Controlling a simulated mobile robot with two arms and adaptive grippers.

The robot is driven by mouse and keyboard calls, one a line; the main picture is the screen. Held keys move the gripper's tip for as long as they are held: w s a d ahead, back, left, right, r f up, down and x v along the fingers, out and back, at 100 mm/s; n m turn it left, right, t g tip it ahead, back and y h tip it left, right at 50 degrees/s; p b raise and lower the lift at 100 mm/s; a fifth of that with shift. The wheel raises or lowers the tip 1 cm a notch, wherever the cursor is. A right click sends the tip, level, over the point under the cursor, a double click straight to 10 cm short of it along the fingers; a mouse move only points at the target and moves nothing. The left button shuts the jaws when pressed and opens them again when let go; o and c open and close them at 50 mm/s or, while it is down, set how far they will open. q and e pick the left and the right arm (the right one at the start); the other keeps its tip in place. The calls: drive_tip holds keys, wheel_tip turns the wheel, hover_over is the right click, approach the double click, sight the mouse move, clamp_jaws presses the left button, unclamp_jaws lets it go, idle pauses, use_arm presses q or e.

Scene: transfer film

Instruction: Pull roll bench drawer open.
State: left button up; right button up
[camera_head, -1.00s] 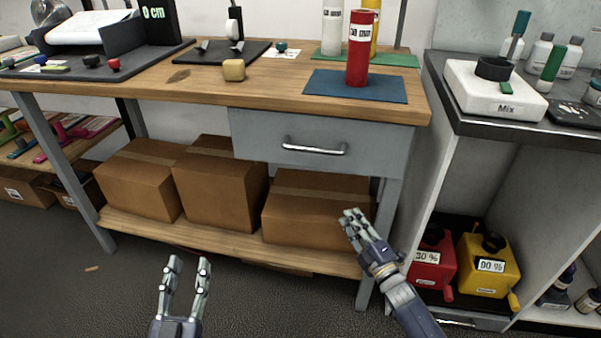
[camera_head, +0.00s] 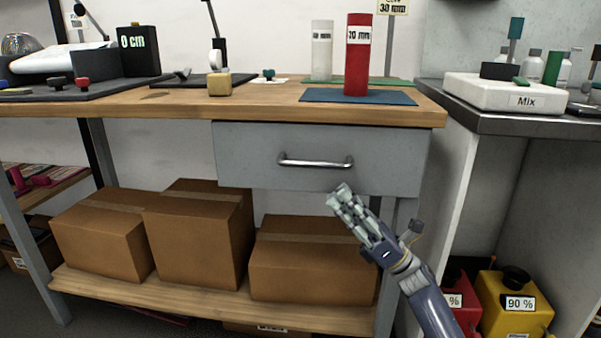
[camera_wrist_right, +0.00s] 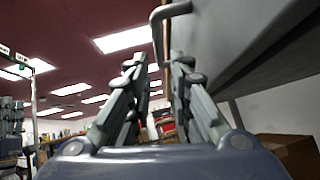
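The grey roll bench drawer (camera_head: 390,160) sits under the right part of the wooden bench top and looks closed. Its silver bar handle (camera_head: 316,162) runs across the middle of its front. My right gripper (camera_head: 340,192) is just below and right of the handle in the head view, apart from it. In the right wrist view the handle (camera_wrist_right: 170,12) is at the top, beyond the fingertips. The right gripper's fingers (camera_wrist_right: 158,62) stand apart with nothing between them. My left gripper is not in the head view now.
The wooden bench top (camera_head: 270,108) carries a red cylinder (camera_head: 358,65) on a blue mat and a small wooden block (camera_head: 219,84). Cardboard boxes (camera_head: 315,270) fill the lower shelf. A dark-topped side counter (camera_head: 500,122) stands close at right.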

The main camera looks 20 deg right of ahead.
sight(309, 164)
drive_tip(key=b+x, duration=0.1)
drive_tip(key=x, duration=0.9)
drive_tip(key=shift+a+r, duration=0.2)
drive_tip(key=shift+r, duration=0.15)
drive_tip(key=shift+c, duration=0.6)
clamp_jaws()
